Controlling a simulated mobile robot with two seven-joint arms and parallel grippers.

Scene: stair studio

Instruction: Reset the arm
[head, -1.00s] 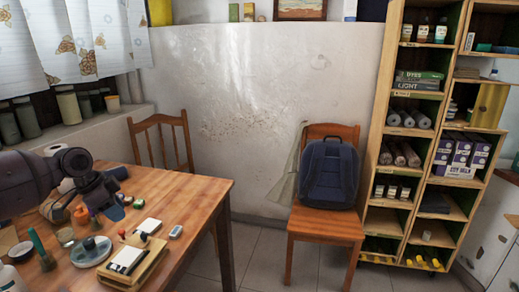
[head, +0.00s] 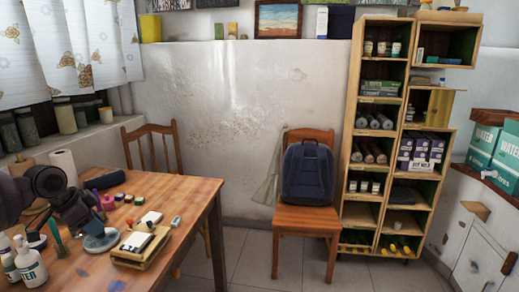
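My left arm comes in from the left edge in the head view, over the left side of the wooden table (head: 185,195). My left gripper (head: 92,226) points down and to the right, close to the small items on the table. It is dark and small, and I cannot tell whether its fingers are apart or shut. No held object can be made out. My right gripper is not in view.
White bottles (head: 31,264), a round dish (head: 101,241) and a wooden tray with a white pad (head: 138,242) crowd the table's left part. A chair (head: 305,216) holds a blue backpack (head: 307,172). Shelves (head: 352,110) stand right. Floor between table and chair is clear.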

